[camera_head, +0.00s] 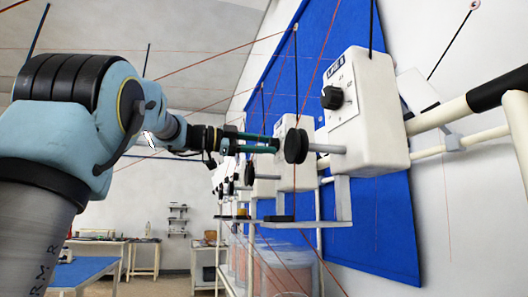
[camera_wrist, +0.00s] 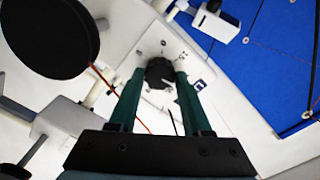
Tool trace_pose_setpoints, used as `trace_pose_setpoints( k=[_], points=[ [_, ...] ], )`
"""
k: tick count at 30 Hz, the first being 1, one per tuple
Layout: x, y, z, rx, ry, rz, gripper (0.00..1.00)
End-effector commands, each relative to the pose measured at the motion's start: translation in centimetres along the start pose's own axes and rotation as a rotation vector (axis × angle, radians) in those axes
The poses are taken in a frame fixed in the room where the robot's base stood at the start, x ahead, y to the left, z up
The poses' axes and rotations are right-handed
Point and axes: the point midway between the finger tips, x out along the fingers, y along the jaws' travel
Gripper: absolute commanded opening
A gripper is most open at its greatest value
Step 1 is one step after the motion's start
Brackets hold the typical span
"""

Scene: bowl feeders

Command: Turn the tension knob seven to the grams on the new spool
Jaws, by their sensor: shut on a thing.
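In the wrist view a round black knob (camera_wrist: 160,73) sits on the white face of a feeder box (camera_wrist: 150,47). The two green fingers of my gripper (camera_wrist: 160,78) stand on either side of it, shut on it. In the head view my gripper (camera_head: 272,143) reaches right to the second feeder box (camera_head: 302,172), behind the nearest one; the held knob is hidden there. A dark blue label beside the knob is mostly hidden by a finger, so I cannot read it. The knob's pointer and scale are too small to read. No spool is clearly identifiable.
The nearest feeder box (camera_head: 367,110) has its own black knob (camera_head: 332,97) and a shaft with a black disc (camera_head: 296,146) close to my fingers. In the wrist view a large black disc (camera_wrist: 45,35) is at upper left. Thin red threads cross the space. A blue wall panel (camera_head: 385,225) stands behind.

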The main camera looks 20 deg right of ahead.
Motion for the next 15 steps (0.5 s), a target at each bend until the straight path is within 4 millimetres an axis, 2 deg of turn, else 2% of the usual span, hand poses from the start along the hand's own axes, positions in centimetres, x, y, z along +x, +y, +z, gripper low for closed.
trace_pose_setpoints(
  k=[15],
  points=[
    [0.00, 0.31, 0.23, 0.492, 0.001, 0.000, 0.00]
  ],
)
